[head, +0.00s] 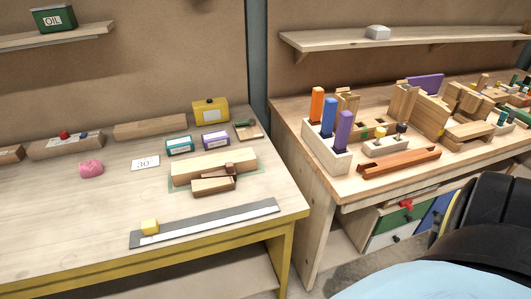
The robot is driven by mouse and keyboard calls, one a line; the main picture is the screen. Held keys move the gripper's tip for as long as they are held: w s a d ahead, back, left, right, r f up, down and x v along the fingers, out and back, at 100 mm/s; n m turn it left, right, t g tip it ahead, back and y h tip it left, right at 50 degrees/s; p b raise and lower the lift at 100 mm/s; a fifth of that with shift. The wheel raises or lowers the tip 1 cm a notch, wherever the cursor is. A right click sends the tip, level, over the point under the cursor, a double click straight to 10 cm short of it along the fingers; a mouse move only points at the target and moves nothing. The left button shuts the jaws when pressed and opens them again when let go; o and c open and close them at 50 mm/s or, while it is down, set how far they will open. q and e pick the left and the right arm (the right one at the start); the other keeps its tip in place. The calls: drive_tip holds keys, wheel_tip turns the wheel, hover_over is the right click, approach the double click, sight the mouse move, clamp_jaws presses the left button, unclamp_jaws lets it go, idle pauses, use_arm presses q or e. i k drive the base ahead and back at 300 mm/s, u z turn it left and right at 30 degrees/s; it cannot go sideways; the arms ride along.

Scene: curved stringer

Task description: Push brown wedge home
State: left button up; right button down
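A small dark brown piece (229,170), which looks like the brown wedge, sits at the right end of the wooden blocks on the left bench. It lies against a long pale wooden block (205,166) and a shorter brown block (212,187) in front. A thin green mat (258,181) shows under them. The piece is too small to tell whether it is fully seated or stands out. Neither of my grippers is in view.
Teal (179,145) and purple (215,140) boxes and a yellow box (210,111) stand behind the blocks. The right bench is crowded with wooden parts.

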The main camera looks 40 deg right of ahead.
sight(230, 170)
drive_tip(key=z, duration=0.8)
drive_tip(key=i, duration=0.35)
drive_tip(key=z, duration=0.05)
